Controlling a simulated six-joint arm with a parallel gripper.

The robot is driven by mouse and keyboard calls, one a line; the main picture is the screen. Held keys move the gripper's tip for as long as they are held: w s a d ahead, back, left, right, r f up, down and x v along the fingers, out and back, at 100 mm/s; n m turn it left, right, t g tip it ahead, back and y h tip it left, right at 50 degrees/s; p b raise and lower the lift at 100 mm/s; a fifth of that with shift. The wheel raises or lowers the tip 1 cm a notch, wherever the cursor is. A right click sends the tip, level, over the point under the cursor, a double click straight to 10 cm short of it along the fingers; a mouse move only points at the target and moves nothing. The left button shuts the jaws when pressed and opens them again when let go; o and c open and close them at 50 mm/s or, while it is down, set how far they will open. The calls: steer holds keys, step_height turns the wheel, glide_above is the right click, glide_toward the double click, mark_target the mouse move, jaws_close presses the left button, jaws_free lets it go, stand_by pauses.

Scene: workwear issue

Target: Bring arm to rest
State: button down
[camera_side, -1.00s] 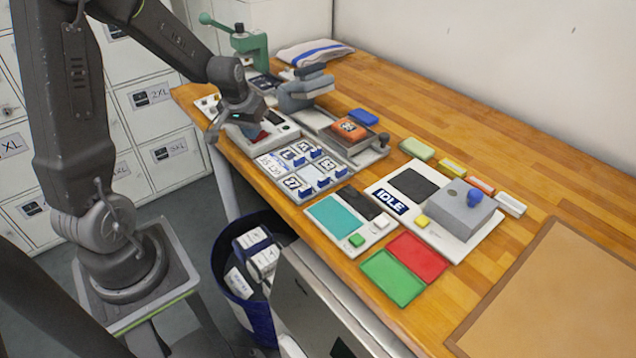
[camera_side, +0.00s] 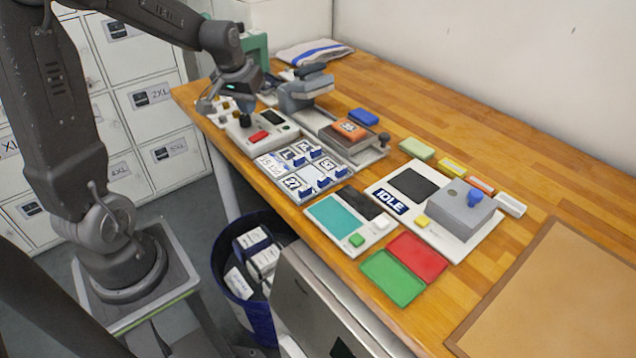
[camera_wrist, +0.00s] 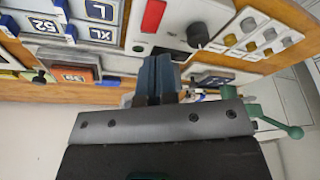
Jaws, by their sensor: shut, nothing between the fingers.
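In the side view my gripper (camera_side: 246,108) hangs fingers down at the table's far left end, over or just behind a white device (camera_side: 268,144) with a red pad (camera_side: 258,136). Its fingertips are small and partly lost against dark parts there, so I cannot tell the exact gap. In the wrist view the blue-grey fingers of my gripper (camera_wrist: 158,66) are together with nothing held. The white device's red pad (camera_wrist: 153,16) and dark knob (camera_wrist: 197,34) lie beyond them.
A grey press-like tool (camera_side: 304,90) and a green clamp stand (camera_side: 254,46) are close to my gripper. A tray of numbered tiles (camera_side: 296,186), an IDLE-marked unit (camera_side: 452,236) and red (camera_side: 416,257) and green (camera_side: 392,278) pads lie further right.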

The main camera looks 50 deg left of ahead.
steer(key=s+d+r+m+t, duration=0.1)
steer(key=s+d+r+m, duration=0.2)
steer(key=s+d, duration=0.4)
steer(key=s+d+r+m+t+h, duration=0.1)
steer(key=s+d+r+m, duration=0.2)
steer(key=d, duration=1.1)
steer(key=s+r, duration=0.2)
steer(key=s, duration=0.2)
steer(key=shift+s+d+r+t+h, duration=0.25)
steer(key=shift+s+t+h, duration=0.05)
steer(key=shift+s, duration=0.05)
